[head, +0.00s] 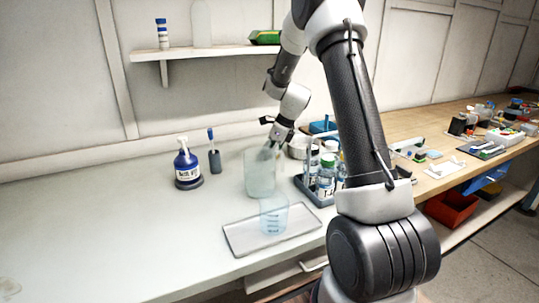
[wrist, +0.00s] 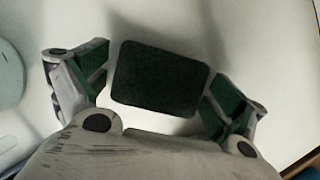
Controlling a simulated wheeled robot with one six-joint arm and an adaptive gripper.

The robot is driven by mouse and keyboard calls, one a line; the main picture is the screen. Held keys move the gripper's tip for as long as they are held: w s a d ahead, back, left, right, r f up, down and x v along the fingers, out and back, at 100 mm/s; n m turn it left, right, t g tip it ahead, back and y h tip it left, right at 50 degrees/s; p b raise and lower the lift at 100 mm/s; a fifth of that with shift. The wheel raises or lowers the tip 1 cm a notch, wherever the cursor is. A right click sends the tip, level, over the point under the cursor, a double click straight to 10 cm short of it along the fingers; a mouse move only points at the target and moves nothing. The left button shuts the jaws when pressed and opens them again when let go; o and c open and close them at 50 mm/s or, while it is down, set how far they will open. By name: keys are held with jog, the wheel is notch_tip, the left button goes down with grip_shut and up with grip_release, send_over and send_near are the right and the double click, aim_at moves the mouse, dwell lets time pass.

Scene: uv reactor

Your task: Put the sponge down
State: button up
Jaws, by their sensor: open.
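The sponge (wrist: 155,79), a dark green rounded block, lies between the fingers of my gripper in the wrist view. My gripper (wrist: 162,90) is open, with green-padded fingers on both sides of the sponge. A narrow gap shows at its left side; the right finger is very close, and I cannot tell whether it touches. A pale surface with soft shadows lies behind the sponge. In the head view my gripper (head: 268,149) is low over the white counter (head: 100,235), behind a clear container, and I cannot make out the sponge there.
The tall clear container (head: 260,180) stands just in front of my gripper. A beaker (head: 273,218) stands on a flat tray (head: 243,241). A bottle rack (head: 312,193) is at the right; a blue bottle (head: 187,168) and a brush holder (head: 214,160) are at the left. The left counter is clear.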

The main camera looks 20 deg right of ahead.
jog(key=v, duration=1.2)
jog(key=s+a+r+n+h, duration=0.1)
jog(key=s+a+r+n, duration=0.1)
jog(key=s+r+n, duration=0.4)
jog(key=s+a+r+n, duration=0.3)
jog(key=s+r+n, duration=0.15)
jog(key=s, duration=0.35)
jog(key=s+f+n+t+h, duration=0.1)
jog(key=s+f+n+h, duration=0.1)
jog(key=s+n, duration=1.4)
jog(key=s, duration=0.4)
jog(key=shift+a, duration=0.35)
jog(key=shift+o, duration=0.4)
jog(key=shift+n, duration=0.25)
